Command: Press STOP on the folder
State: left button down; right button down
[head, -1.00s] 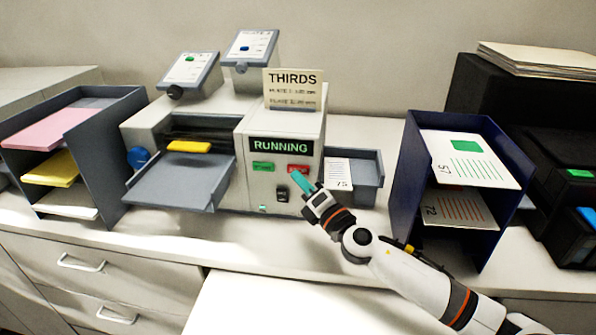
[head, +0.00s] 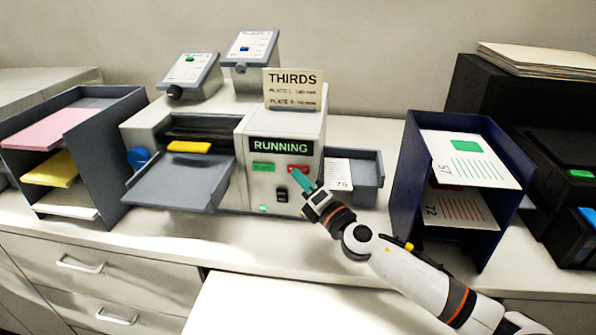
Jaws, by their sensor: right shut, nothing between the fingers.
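The folder (head: 285,213) is a light grey machine on the counter, with a display (head: 281,147) that reads RUNNING. Below the display are a green button (head: 263,168) on the left and a red button (head: 297,168) on the right; the red one's lettering is too small to read. My right gripper (head: 304,180) has teal fingertips and is shut and empty. Its tips are at the lower edge of the red button; I cannot tell whether they touch it. A black switch (head: 281,194) sits below the buttons. My left gripper is not in view.
A THIRDS sign (head: 293,88) stands on the folder. A grey feed tray (head: 172,182) juts out at its left and an output tray (head: 369,176) with a sheet at its right. A paper rack (head: 112,150) stands left, a dark blue rack (head: 405,165) right.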

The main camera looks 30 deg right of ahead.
jog(key=shift+w+d, duration=0.1)
dwell(0.5)
jog(key=shift+s+a, duration=0.5)
jog(key=shift+s, duration=0.2)
jog(key=shift+a, duration=0.1)
jog(key=s+a, duration=0.1)
jog(key=s, duration=0.1)
jog(key=s+a+p, duration=0.1)
jog(key=s, duration=0.1)
jog(key=shift+a, duration=0.4)
